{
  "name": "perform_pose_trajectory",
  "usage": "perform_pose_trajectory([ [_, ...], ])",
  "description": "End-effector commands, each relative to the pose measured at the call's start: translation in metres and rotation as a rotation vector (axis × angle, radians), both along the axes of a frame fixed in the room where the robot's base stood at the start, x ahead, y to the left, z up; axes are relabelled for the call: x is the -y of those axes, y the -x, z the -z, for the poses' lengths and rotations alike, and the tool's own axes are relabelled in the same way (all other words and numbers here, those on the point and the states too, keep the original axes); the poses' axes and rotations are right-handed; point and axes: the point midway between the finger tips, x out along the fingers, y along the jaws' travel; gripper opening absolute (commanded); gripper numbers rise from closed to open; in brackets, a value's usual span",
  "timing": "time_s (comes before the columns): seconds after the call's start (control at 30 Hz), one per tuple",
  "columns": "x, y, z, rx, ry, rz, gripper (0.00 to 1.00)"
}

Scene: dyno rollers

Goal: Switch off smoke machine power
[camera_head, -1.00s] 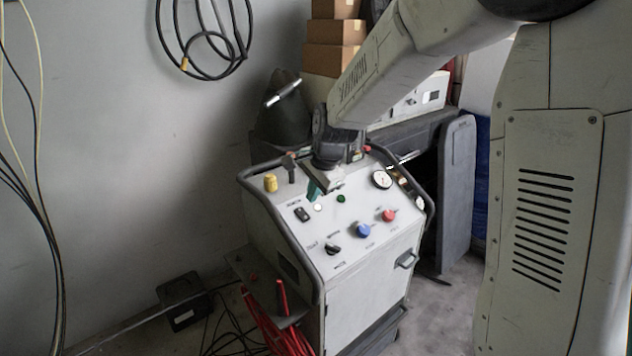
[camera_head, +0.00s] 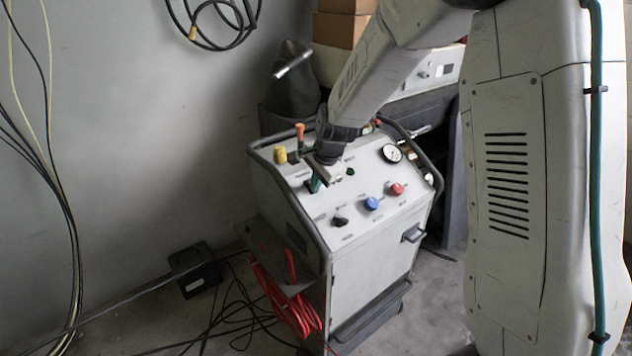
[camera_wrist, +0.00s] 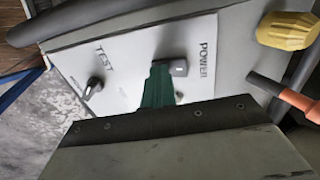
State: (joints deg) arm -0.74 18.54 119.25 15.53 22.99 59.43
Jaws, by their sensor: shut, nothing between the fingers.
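The smoke machine (camera_head: 360,265) is a white wheeled cabinet with a sloped control panel. The black power switch (camera_wrist: 178,67), beside the word POWER, shows in the wrist view; in the head view my gripper largely hides it. My gripper (camera_head: 315,185) is over the panel's left part. Its teal fingers show in the wrist view (camera_wrist: 158,84), shut and empty, with their tips right beside the switch. I cannot tell whether they touch it.
A blue knob (camera_head: 371,203), a red knob (camera_head: 397,189) and a gauge (camera_head: 392,153) are on the panel. A yellow knob (camera_wrist: 288,30) and an orange-handled lever (camera_wrist: 285,97) stand near my fingers. Red hose (camera_head: 288,305) hangs at the cabinet's left side; black cables lie on the floor.

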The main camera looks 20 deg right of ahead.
Motion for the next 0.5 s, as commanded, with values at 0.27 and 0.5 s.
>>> perform_pose_trajectory([
  [0.27,0.000,0.001,0.001,-0.006,0.000,-0.001,0.00],
  [0.5,0.000,0.001,-0.010,-0.005,0.001,-0.001,0.00],
])
